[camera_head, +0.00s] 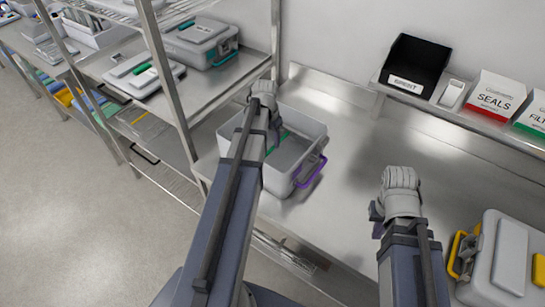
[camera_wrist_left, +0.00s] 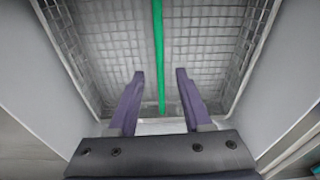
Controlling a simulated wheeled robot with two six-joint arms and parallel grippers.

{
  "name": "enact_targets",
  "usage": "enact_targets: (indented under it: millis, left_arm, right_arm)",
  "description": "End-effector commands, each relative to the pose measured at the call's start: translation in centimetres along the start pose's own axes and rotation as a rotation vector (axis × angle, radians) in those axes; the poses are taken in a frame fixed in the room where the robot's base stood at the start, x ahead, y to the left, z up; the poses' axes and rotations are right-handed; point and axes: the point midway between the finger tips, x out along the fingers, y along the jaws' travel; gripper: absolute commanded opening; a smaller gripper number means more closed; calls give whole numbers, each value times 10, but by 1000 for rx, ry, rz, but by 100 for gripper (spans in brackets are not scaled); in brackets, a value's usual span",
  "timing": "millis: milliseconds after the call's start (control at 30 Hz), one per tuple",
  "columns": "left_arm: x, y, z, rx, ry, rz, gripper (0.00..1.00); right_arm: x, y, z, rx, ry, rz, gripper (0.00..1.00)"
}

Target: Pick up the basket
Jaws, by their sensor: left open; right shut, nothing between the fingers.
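A grey open container (camera_head: 290,176) with a purple handle stands on the steel counter. In the left wrist view a wire-mesh basket (camera_wrist_left: 105,55) sits inside grey walls, with a green bar (camera_wrist_left: 159,45) running across its middle. The green bar shows partly in the head view, behind my left arm. My left gripper (camera_wrist_left: 160,72) is open, its two purple fingers on either side of the bar in the picture; I cannot tell how far above it they are. In the head view that arm covers part of the container. My right gripper (camera_head: 376,214) is shut and empty over the counter.
A lidded grey case (camera_head: 498,262) with yellow latches stands at the lower right. A wall shelf holds a black bin (camera_head: 414,65) and a SEALS box (camera_head: 496,97). A metal rack post (camera_head: 172,85) rises left of the container. The counter's middle is clear.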

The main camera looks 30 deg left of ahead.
Motion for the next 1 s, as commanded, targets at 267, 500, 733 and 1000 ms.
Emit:
enact_targets:
  millis: [267, 500, 733, 1000]
  left_arm:
    - [10, 0, 0, 0, 0, 0, 49]
    - [31, 0, -1, 0, 0, 0, 49]
    - [59, 0, -2, 0, 0, 0, 49]
    - [60, 0, -2, 0, 0, 0, 49]
  right_arm:
    - [10, -1, -1, 1, 0, 0, 0]
    - [31, -3, -2, 1, 0, 0, 0]
    - [58, -6, -3, 1, 0, 0, 0]
    - [59, -6, -4, 1, 0, 0, 0]
